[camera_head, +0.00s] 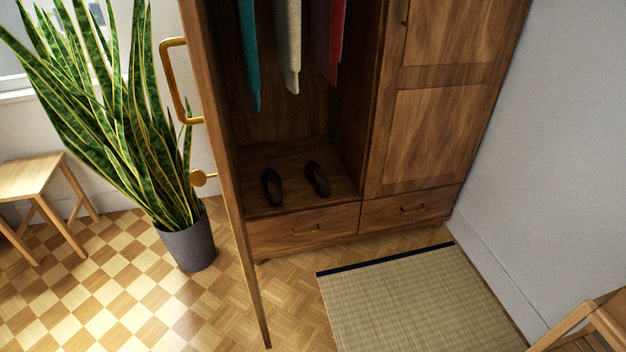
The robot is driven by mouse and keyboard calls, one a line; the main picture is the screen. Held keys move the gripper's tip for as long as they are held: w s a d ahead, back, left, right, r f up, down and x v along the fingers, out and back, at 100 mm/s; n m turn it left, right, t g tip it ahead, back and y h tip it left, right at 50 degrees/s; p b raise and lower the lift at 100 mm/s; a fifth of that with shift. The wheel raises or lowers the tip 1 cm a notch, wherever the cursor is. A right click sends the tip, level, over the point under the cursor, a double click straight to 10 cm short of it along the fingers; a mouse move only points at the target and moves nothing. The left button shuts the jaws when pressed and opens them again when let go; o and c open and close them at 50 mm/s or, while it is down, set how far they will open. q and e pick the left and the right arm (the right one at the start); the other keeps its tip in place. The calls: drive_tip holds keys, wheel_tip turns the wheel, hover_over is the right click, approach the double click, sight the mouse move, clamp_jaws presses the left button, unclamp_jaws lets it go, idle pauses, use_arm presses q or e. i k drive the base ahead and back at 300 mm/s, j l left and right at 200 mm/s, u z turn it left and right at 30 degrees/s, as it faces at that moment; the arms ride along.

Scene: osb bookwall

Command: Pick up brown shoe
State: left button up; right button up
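Two dark brown shoes lie side by side on the floor of the open wardrobe compartment. The left brown shoe (272,187) and the right brown shoe (318,179) are a small gap apart, on the wooden shelf (295,155) above the drawers. The wardrobe's left door (225,160) stands open toward me, with a brass handle (168,85). Neither of my grippers is in view.
Teal, cream and red garments (291,45) hang above the shoes. The right wardrobe door (430,135) is shut. A potted snake plant (190,245) and stool (30,180) stand left. A woven mat (415,300) lies in front; wooden furniture (590,325) is lower right.

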sight(318, 174)
drive_tip(key=i+l+u, duration=0.1)
drive_tip(key=u, duration=0.3)
drive_tip(key=i+l+u, duration=0.1)
drive_tip(key=u, duration=0.3)
drive_tip(key=i+l+u, duration=0.1)
drive_tip(key=u, duration=0.35)
drive_tip(key=l+u, duration=0.2)
drive_tip(key=u, duration=0.2)
drive_tip(key=i+l+u, duration=0.1)
drive_tip(key=u, duration=0.3)
drive_tip(key=l, duration=1.6)
drive_tip(key=i, duration=0.05)
